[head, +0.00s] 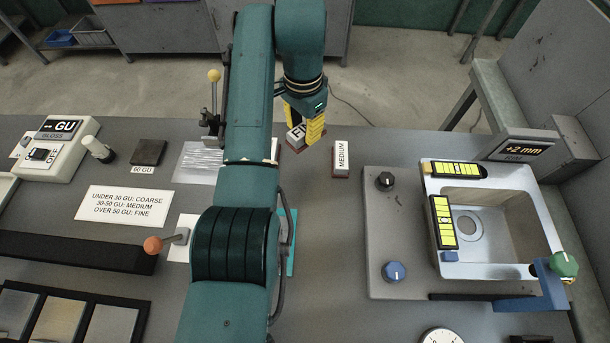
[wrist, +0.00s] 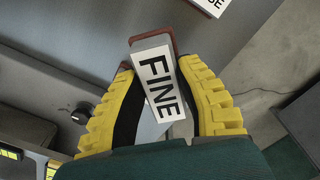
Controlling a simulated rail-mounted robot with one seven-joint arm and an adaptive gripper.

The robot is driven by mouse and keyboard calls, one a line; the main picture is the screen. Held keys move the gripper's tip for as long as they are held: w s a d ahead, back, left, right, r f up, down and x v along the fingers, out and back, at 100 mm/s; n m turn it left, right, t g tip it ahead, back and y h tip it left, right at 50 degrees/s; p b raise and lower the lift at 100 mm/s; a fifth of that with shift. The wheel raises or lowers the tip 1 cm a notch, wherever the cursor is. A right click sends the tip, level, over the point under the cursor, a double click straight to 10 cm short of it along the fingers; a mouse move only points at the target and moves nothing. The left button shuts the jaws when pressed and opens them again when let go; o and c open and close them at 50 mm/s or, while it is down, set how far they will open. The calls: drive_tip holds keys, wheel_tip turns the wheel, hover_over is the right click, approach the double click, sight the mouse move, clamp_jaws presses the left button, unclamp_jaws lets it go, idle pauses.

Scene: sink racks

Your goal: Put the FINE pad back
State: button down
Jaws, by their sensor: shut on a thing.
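The FINE pad (head: 294,137) is a white block with black lettering and a reddish-brown underside. My gripper (head: 306,130) is shut on it, with yellow ribbed fingers on both sides. In the wrist view the FINE pad (wrist: 160,82) sits tilted between the fingertips of my gripper (wrist: 160,100), its label facing the camera. I cannot tell whether its underside touches the bench. The MEDIUM pad (head: 341,157) stands on the bench just right of my gripper. Another white pad (wrist: 211,4), its label ending in "SE", shows at the wrist view's top edge.
A grey panel (head: 400,220) with knobs and a metal basin (head: 545,215) stand at the right. A rule card (head: 128,207), a dark 60 GU block (head: 148,152) and a gloss meter (head: 50,145) lie left. My arm hides the bench middle.

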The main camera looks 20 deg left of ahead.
sight(303, 163)
wheel_tip(303, 163, down, 10)
drive_tip(key=b, duration=0.3)
drive_tip(key=shift+a+r, duration=0.1)
drive_tip(key=shift+r, duration=0.05)
drive_tip(key=c, duration=0.8)
unclamp_jaws()
wheel_tip(303, 163, up, 12)
drive_tip(key=p, duration=0.3)
